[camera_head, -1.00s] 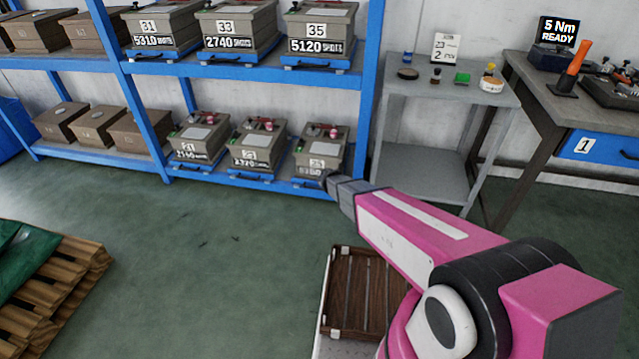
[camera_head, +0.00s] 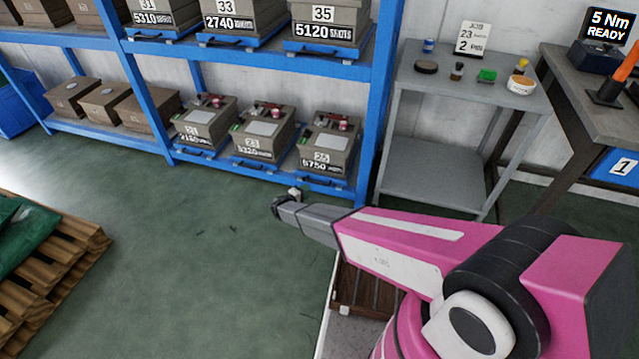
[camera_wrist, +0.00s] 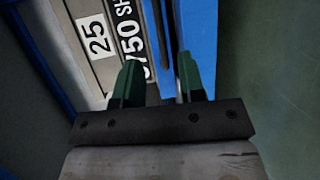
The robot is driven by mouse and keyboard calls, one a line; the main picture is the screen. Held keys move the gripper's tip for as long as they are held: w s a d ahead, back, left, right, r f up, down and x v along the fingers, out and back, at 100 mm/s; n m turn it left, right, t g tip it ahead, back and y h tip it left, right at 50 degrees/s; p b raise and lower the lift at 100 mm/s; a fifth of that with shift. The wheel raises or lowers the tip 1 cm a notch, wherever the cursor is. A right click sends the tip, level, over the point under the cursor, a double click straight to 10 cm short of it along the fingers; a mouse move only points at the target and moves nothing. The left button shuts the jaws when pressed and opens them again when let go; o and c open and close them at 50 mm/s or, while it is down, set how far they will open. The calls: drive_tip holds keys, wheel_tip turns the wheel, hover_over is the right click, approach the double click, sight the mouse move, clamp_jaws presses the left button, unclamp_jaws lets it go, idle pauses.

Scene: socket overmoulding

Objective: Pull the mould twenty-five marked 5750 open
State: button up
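Mould twenty-five (camera_head: 323,148) is a grey-brown box marked 25 and 5750, at the right end of the lower shelf. It sits on a blue tray (camera_head: 322,183) with a dark handle at its front. Its 25 plate and part of its black label show sideways in the wrist view (camera_wrist: 95,35). My gripper (camera_head: 297,192) is low in front of the tray. In the wrist view its two green fingers (camera_wrist: 158,78) stand apart, with the dark handle bar and blue tray edge showing beyond and between them. I cannot tell whether they touch the handle.
Mould 23 (camera_head: 262,138) and another mould (camera_head: 203,122) stand to the left on the same shelf. A blue rack post (camera_head: 372,110) is close on the right. A grey side table (camera_head: 450,150) stands further right. A wooden pallet (camera_head: 40,270) lies left; the floor between is clear.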

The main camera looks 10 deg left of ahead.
drive_tip(key=x, duration=0.9)
drive_tip(key=shift+w+d, duration=0.25)
drive_tip(key=shift+w, duration=0.05)
drive_tip(key=shift+c, duration=0.4)
clamp_jaws()
